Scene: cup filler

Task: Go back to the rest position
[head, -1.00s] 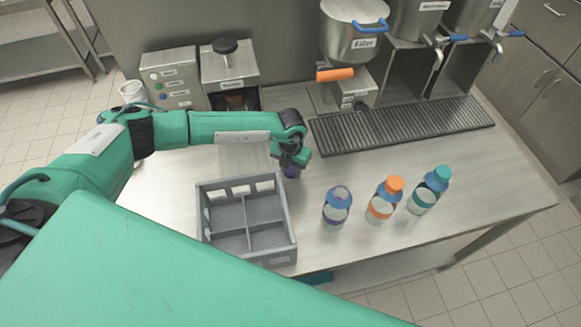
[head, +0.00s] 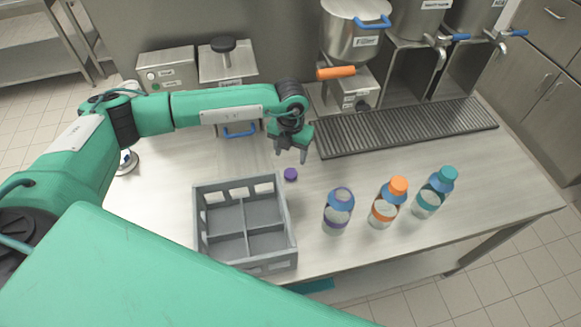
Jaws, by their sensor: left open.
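My left gripper (head: 291,152) is open and empty. It hangs above the table, behind a small purple cap (head: 290,174) that lies on the steel top, apart from the fingers. My left arm reaches in from the left across the back of the table. My right gripper does not show. A bottle with a purple band (head: 338,211) stands without a cap to the right of the crate. A bottle with an orange cap (head: 388,203) and a bottle with a teal cap (head: 434,193) stand upright to its right.
A grey crate (head: 201,219) with empty compartments stands at the front. A drip grate (head: 405,127) runs along the back, below the filler (head: 350,42) with its orange handle. Control boxes (head: 166,69) stand behind my arm. The table between cap and grate is clear.

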